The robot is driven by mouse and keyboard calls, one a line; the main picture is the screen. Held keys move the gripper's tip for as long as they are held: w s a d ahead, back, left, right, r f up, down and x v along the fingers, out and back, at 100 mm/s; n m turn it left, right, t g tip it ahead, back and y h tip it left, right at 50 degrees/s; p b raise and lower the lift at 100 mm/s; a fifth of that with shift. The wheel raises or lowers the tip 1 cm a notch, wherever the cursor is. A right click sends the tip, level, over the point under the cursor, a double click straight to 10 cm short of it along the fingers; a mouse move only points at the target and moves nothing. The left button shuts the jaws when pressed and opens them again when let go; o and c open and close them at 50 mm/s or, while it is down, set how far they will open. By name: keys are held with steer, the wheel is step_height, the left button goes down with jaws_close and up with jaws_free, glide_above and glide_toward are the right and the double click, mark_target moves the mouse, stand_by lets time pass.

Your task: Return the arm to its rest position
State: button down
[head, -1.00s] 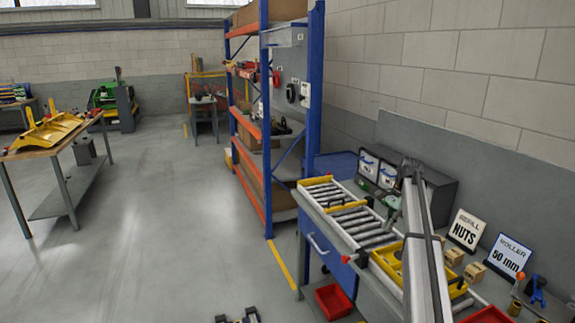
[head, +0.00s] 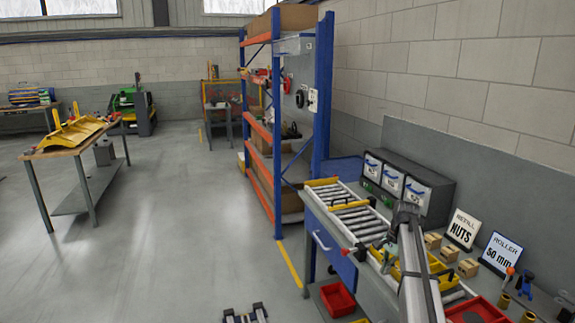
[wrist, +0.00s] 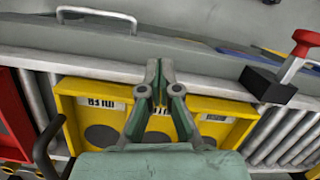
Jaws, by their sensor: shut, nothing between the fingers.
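My gripper (wrist: 158,68) shows in the wrist view with its two grey-green fingers together and nothing between them. It is over the edge of a yellow carrier (wrist: 68,105) labelled "IDLER", which has dark round recesses. The fingers hide the middle of the carrier, and I cannot tell the height between them. In the head view my arm (head: 418,275) rises from the bottom edge over the bench, bent at its top; the gripper itself is hard to make out there.
The roller conveyor (head: 352,215) runs along the bench. A red-handled part (wrist: 290,65) stands right of the carrier. Grey bins (head: 416,193), small wooden blocks (head: 468,267) and signs (head: 464,229) line the wall side. A red bin (head: 338,299) sits low in front.

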steer(key=s+a+f+n+h, duration=0.1)
steer(key=s+a+f+n, duration=0.4)
steer(key=s+f, duration=0.4)
steer(key=s+a+f+n, duration=0.3)
steer(key=s+a+f, duration=0.35)
steer(key=s, duration=0.55)
steer(key=s+a+f+n+h, duration=0.1)
steer(key=s+a+f+n, duration=0.4)
steer(key=s+f, duration=0.4)
steer(key=s+f+g, duration=0.2)
steer(key=s+f, duration=0.3)
steer(key=s, duration=0.5)
steer(key=s+f+g, duration=0.2)
steer(key=s+f, duration=0.4)
steer(key=s, duration=0.4)
steer(key=s+f+m+g, duration=0.1)
steer(key=s+f+g, duration=0.1)
steer(key=s+f, duration=0.4)
steer(key=s, duration=0.4)
steer(key=shift+a+f, duration=0.2)
steer(key=shift+a, duration=0.15)
